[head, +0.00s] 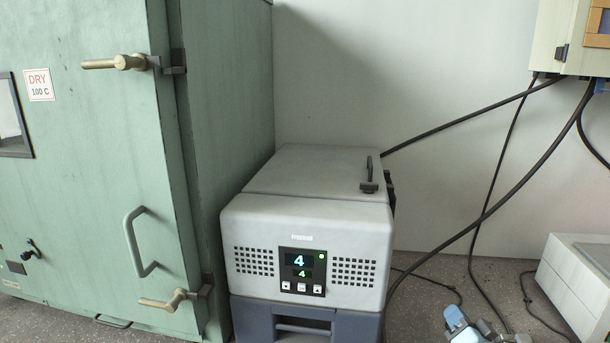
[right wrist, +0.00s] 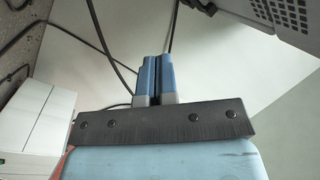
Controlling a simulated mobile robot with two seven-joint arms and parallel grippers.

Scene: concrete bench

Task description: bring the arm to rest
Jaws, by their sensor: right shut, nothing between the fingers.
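My right gripper (head: 508,338) shows at the bottom edge of the head view, right of the grey machine, partly cut off by the frame. In the right wrist view its two blue fingers (right wrist: 156,62) stand side by side, shut, with nothing held between them. My left gripper is in neither view.
A grey benchtop machine (head: 307,225) with a lit "4" display stands beside a tall green cabinet (head: 85,190) with protruding handles. A white box (head: 575,280) stands at the right. Dark cables (head: 475,215) hang along the wall from a wall-mounted box (head: 565,40).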

